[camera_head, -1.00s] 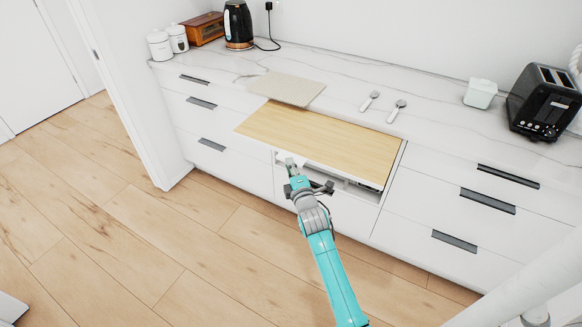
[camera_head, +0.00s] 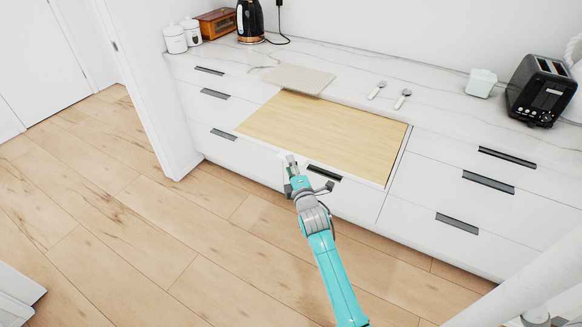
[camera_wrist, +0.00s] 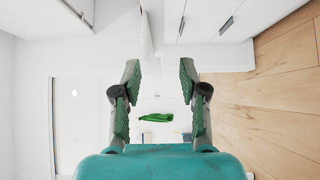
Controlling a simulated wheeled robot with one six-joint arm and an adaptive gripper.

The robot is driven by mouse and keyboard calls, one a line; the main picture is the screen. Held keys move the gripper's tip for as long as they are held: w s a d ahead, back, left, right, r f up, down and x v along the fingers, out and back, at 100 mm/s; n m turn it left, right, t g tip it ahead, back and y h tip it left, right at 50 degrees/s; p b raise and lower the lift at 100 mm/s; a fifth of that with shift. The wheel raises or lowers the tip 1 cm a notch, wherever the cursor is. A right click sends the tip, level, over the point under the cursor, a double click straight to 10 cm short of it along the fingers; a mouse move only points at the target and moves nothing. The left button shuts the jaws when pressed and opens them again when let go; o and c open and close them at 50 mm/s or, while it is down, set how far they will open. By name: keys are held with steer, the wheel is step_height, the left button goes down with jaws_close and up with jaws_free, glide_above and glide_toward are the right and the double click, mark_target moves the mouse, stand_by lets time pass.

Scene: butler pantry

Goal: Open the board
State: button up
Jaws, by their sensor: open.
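The board (camera_head: 325,132) is a light wooden pull-out panel. It extends well out from the counter front, between the drawer stacks, with a white edge along its front and right side. My gripper (camera_head: 308,174) is just in front of the board's front edge, near its middle. I cannot tell whether it touches the edge. In the wrist view my gripper (camera_wrist: 160,70) shows two fingers spread apart with nothing between them. The board cannot be made out in the wrist view.
A beige slab (camera_head: 299,79) lies on the marble counter behind the board. Two spoon-like utensils (camera_head: 402,99), a white box (camera_head: 481,83), a toaster (camera_head: 541,92) and a kettle (camera_head: 250,21) stand or lie there. The wooden floor (camera_head: 150,220) in front is clear.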

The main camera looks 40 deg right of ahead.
steer(key=v, duration=1.2)
steer(key=shift+a, duration=0.1)
stand_by(0.5)
steer(key=s+a+f+m+y, duration=0.2)
steer(key=s+a+m, duration=0.1)
steer(key=s+a, duration=0.5)
steer(key=s+a+f+m+y, duration=0.25)
steer(key=s+a, duration=0.35)
steer(key=s, duration=0.3)
steer(key=s+a+r+m+y, duration=0.1)
steer(key=s+a+r+m, duration=0.1)
steer(key=s, duration=0.5)
steer(key=s+a+r+m+g+y, duration=0.1)
steer(key=s+a+r+m, duration=0.2)
steer(key=s, duration=0.4)
steer(key=s+a+r+m+y, duration=0.1)
steer(key=s+a+r+m, duration=0.1)
steer(key=s, duration=0.5)
steer(key=shift+a+r+g, duration=0.2)
steer(key=shift+a+g, duration=0.1)
steer(key=shift+a, duration=0.2)
